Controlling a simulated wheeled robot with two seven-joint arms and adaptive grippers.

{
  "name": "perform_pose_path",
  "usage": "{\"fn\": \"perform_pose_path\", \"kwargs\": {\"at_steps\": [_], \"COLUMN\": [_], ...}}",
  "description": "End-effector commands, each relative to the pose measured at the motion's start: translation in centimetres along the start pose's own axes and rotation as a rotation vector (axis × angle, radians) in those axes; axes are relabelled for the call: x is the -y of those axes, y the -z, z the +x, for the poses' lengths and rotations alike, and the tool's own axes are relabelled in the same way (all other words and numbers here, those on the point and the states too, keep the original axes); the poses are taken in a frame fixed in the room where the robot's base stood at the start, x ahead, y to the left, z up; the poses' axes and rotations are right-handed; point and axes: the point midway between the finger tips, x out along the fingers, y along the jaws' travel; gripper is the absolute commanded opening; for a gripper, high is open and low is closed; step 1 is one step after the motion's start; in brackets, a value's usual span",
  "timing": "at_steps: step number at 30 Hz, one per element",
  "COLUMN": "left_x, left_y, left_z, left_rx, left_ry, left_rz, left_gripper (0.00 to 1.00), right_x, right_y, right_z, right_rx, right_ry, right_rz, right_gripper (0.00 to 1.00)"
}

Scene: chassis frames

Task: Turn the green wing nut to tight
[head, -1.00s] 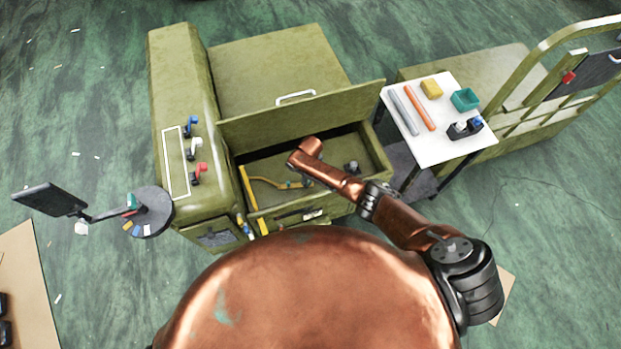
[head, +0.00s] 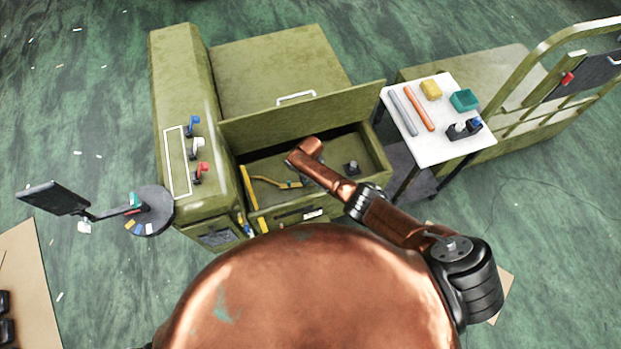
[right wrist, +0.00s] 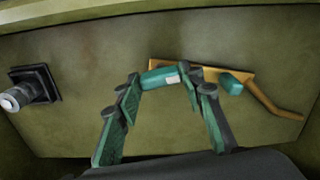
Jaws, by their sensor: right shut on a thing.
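The green wing nut (right wrist: 160,77) shows in the right wrist view as a teal piece with a pale mark, in front of an orange-yellow bar (right wrist: 270,103). Another teal piece (right wrist: 234,84) shows to the right, beyond the right finger; I cannot tell whether it is the nut's other wing. My right gripper (right wrist: 165,84) has a finger on each side of the marked piece and is shut on it. In the head view my right arm reaches into the open drawer, and its forearm hides the gripper and nut. My left gripper is not in view.
The olive drawer (head: 318,214) has walls close around my right arm. A dark fixture with a silver knob (right wrist: 20,98) stands left in the wrist view. Colored levers (head: 198,170) line the cabinet top. A white table (head: 419,145) with loose parts stands to the right.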

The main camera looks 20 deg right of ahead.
Motion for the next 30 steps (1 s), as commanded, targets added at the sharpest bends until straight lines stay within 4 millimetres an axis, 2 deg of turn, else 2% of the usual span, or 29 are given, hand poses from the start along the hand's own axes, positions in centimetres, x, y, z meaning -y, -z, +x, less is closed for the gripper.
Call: {"fn": "perform_pose_path", "kwargs": {"at_steps": [5,6,13,23,30], "left_x": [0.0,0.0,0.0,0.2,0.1], "left_y": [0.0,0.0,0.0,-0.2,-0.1], "left_z": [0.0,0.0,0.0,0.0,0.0], "left_rx": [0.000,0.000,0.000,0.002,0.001], "left_ry": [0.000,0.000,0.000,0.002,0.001], "left_rz": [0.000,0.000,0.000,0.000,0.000], "left_gripper": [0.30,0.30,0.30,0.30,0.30], "right_x": [0.1,0.1,0.0,0.0,0.0], "right_y": [0.1,0.1,0.1,0.1,0.1], "right_z": [-0.1,-0.1,-0.1,-0.1,-2.0], "right_rx": [-0.002,-0.002,-0.002,-0.001,-0.003], "right_ry": [0.001,0.001,0.000,0.001,0.002], "right_rz": [-0.001,-0.001,-0.001,-0.001,-0.001], "right_gripper": [0.12,0.37,0.53,0.54,0.54]}}
